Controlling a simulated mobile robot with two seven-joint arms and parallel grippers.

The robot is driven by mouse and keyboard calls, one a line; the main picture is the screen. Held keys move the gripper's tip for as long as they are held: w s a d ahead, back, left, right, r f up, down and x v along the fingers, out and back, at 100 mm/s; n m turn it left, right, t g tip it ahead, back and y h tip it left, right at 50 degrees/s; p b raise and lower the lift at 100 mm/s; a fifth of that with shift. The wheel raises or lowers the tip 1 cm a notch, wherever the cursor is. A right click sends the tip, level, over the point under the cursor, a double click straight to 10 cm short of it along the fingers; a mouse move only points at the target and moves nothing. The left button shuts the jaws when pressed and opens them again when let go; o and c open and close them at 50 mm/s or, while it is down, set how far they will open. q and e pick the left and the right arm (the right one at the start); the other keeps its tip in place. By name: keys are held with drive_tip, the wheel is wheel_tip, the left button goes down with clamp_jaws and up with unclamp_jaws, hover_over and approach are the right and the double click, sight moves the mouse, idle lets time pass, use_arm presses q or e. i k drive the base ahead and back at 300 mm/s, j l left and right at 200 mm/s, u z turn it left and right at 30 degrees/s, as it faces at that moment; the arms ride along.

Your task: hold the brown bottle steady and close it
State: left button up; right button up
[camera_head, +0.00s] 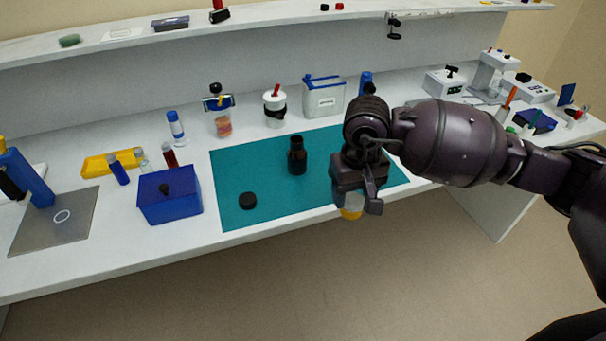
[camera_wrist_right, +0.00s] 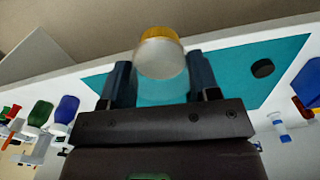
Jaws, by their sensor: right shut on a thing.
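The brown bottle (camera_head: 297,158) stands upright and uncapped on the teal mat (camera_head: 230,180). A black cap (camera_head: 248,200) lies on the mat near its front edge, left of the bottle; it also shows in the right wrist view (camera_wrist_right: 262,68). My right gripper (camera_head: 352,196) is over the front edge of the mat, right of the bottle. It is shut on a clear container with a yellow-orange end (camera_head: 351,212), which also shows between the fingers in the right wrist view (camera_wrist_right: 160,55). My left gripper is in neither view.
A blue box (camera_head: 170,196) stands left of the mat. A white-grey container (camera_head: 324,97), a jar with a red top (camera_head: 275,106) and other bottles line the back. A grey plate (camera_head: 55,222) lies far left.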

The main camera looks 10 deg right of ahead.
sight(297, 154)
drive_tip(key=k, duration=0.1)
drive_tip(key=u, duration=1.25)
drive_tip(key=k+l, duration=0.1)
drive_tip(key=l, duration=0.4)
drive_tip(key=k+l, duration=0.1)
drive_tip(key=l, duration=0.4)
drive_tip(key=k+l, duration=0.1)
drive_tip(key=l, duration=0.35)
drive_tip(key=k+l, duration=0.1)
drive_tip(key=l, duration=0.4)
drive_tip(key=k+l, duration=0.1)
drive_tip(key=l, duration=0.4)
drive_tip(key=i+l, duration=0.15)
